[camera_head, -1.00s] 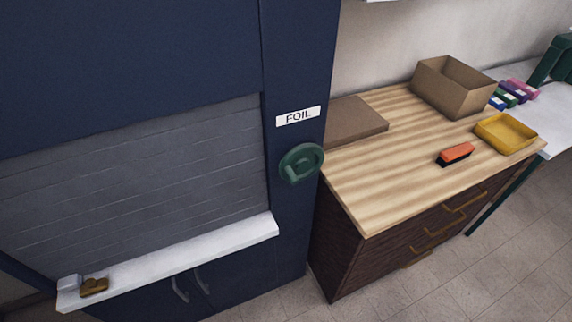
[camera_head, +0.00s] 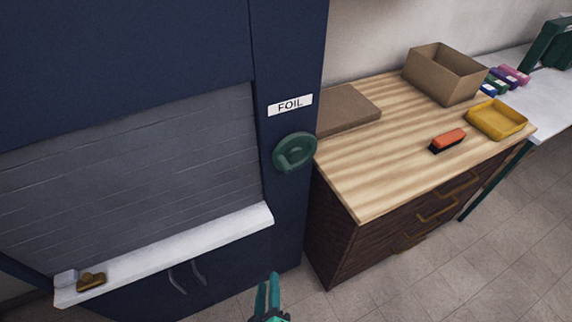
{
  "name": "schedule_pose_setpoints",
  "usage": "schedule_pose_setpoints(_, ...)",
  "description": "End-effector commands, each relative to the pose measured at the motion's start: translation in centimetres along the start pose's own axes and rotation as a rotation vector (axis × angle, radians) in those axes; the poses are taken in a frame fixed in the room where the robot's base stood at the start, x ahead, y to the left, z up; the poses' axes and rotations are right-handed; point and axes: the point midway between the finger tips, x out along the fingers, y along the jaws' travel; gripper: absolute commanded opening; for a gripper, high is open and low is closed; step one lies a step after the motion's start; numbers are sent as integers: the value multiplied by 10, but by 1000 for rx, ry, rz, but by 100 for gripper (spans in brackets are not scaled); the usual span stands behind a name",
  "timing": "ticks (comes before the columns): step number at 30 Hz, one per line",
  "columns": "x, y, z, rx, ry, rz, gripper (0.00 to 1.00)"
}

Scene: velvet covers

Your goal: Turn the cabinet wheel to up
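The cabinet wheel (camera_head: 294,153) is a dark green round handwheel on the right-hand post of the dark blue cabinet (camera_head: 120,65). It sits just below a white label (camera_head: 290,105) reading FOIL. My gripper (camera_head: 267,283) shows as a teal shape at the bottom edge of the picture, below the wheel and apart from it. Only its tip part is in view, and I cannot see a clear gap between its fingers.
A white ledge (camera_head: 170,257) with small items juts out below the grey shutter (camera_head: 130,165). A wood-topped drawer unit (camera_head: 350,180) stands to the right, carrying boxes, a yellow tray (camera_head: 497,120) and a brush (camera_head: 447,140). The floor in front is clear.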

Motion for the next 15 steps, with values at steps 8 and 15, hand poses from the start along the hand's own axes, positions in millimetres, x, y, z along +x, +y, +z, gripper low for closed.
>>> schedule_pose_setpoints(8,63,43,-43,-299,-104,144,35)
schedule_pose_setpoints(15,90,99,-92,-479,-244,311,35)
